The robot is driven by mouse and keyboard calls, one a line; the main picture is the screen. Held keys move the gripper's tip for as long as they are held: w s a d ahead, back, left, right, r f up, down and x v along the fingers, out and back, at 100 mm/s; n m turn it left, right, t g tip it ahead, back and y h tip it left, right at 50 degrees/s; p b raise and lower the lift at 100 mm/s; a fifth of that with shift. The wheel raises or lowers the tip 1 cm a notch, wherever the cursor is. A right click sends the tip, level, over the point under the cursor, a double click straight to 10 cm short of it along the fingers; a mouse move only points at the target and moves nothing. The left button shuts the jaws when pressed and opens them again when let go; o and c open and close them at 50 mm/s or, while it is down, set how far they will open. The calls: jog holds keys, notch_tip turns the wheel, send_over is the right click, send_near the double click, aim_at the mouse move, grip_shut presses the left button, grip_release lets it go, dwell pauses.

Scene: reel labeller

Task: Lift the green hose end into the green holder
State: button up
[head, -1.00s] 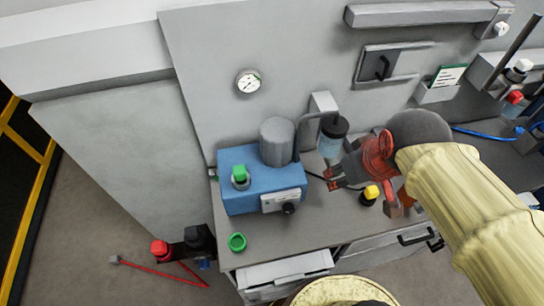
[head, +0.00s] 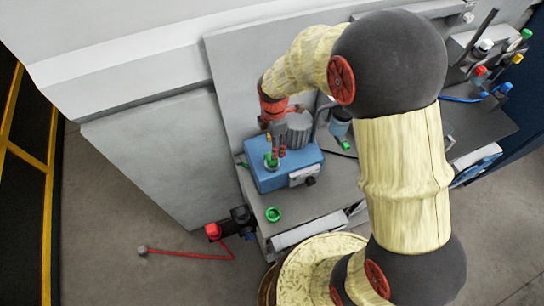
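A green-topped piece (head: 271,161) stands on the blue box (head: 270,180); I cannot tell whether it is the hose end or a fitting of the box. My gripper (head: 277,150) points down at this piece, with its red-tipped fingers right by it. Whether they touch it, and how far apart they are, is too small to tell. A green ring (head: 273,214), open at the top, sits on the bench near its front left edge; it may be the green holder. A small green piece (head: 345,145) lies by the bottle.
A grey cylinder (head: 298,130) stands on the blue box close beside my gripper. A clear bottle with a black top (head: 340,122) is to its right. Coloured caps (head: 482,70) stand at the far right. A red hose (head: 190,254) lies on the floor. My arm hides part of the bench.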

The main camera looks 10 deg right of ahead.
jog(key=f, duration=0.4)
jog(key=f+p, duration=0.1)
jog(key=f, duration=0.1)
jog(key=shift+s+a, duration=0.3)
jog(key=shift+a, duration=0.05)
jog(key=shift+f, duration=0.45)
jog(key=shift+c, duration=0.4)
jog(key=c, duration=1.1)
grip_shut()
